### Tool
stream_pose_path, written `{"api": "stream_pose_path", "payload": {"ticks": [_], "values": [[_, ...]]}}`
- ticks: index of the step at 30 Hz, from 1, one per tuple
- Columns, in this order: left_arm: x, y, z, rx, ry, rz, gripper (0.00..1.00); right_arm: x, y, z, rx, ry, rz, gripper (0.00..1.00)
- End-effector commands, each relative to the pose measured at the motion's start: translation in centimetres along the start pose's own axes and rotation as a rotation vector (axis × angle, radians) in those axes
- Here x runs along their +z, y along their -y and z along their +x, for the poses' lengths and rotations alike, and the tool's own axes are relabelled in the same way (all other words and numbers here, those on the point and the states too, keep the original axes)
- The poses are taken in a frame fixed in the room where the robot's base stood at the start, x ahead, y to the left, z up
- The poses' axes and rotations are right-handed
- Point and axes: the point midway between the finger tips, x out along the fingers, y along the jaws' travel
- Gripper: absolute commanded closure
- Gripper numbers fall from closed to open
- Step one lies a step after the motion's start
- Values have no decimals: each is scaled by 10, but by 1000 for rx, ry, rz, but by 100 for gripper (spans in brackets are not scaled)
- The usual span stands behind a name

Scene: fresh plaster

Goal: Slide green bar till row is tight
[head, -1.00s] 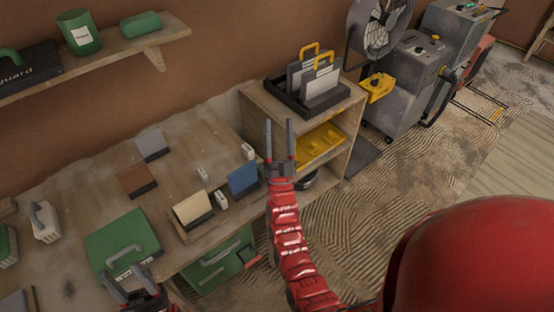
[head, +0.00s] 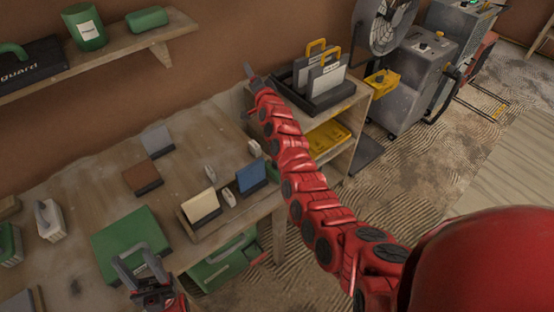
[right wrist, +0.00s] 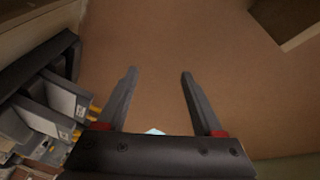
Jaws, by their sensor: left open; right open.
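No green bar can be made out for certain. On the shelf unit a dark tray (head: 318,104) holds a row of upright grey panels (head: 326,80), two with yellow handles; the tray also shows at the left of the right wrist view (right wrist: 66,52). My right gripper (head: 246,92) is open and empty, left of the tray and apart from it; in its wrist view the spread fingers (right wrist: 160,73) face bare wall. My left gripper (head: 133,256) is open over the front of a green case (head: 118,228) on the bench; whether it touches the grey handle is unclear.
The bench (head: 100,180) carries several coloured blocks, including a blue one (head: 251,177) and a cream one (head: 200,206). A wall shelf (head: 120,50) holds green containers. A fan (head: 382,25) and grey machines (head: 408,82) stand to the right. Floor is open at right.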

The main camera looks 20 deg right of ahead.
Motion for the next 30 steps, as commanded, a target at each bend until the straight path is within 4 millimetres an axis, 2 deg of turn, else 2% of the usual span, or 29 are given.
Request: {"api": "stream_pose_path", "payload": {"ticks": [1, 2, 5, 8, 11, 14, 18, 21, 25, 30], "values": [[0, 0, -2, 0, 0, 0, 50, 3, 17, 12, 29, 89, 30, 31], [0, 0, -2, 0, 0, 0, 50, 11, 22, 16, 62, 155, 50, 31], [1, 0, -3, 0, 0, 0, 50, 35, 41, 14, 181, 361, 87, 31], [1, 0, -5, 0, 0, 0, 50, 52, 48, -8, 343, 546, 87, 31], [1, 0, -6, 0, 0, 0, 50, 59, 41, -49, 557, 696, 57, 31], [1, 0, -7, 0, 0, 0, 50, 52, 24, -102, 801, 791, 15, 31], [2, 0, -9, 0, 0, 0, 50, 26, 4, -170, 1103, 834, -37, 31], [2, 0, -9, 0, 0, 0, 50, 11, -2, -201, 1239, 832, -59, 31], [1, 0, -8, 0, 0, 0, 50, 4, -8, -219, 1320, 831, -66, 31], [0, 0, 0, 0, 0, 0, 50, 12, -24, -220, 1325, 832, -65, 31]]}}
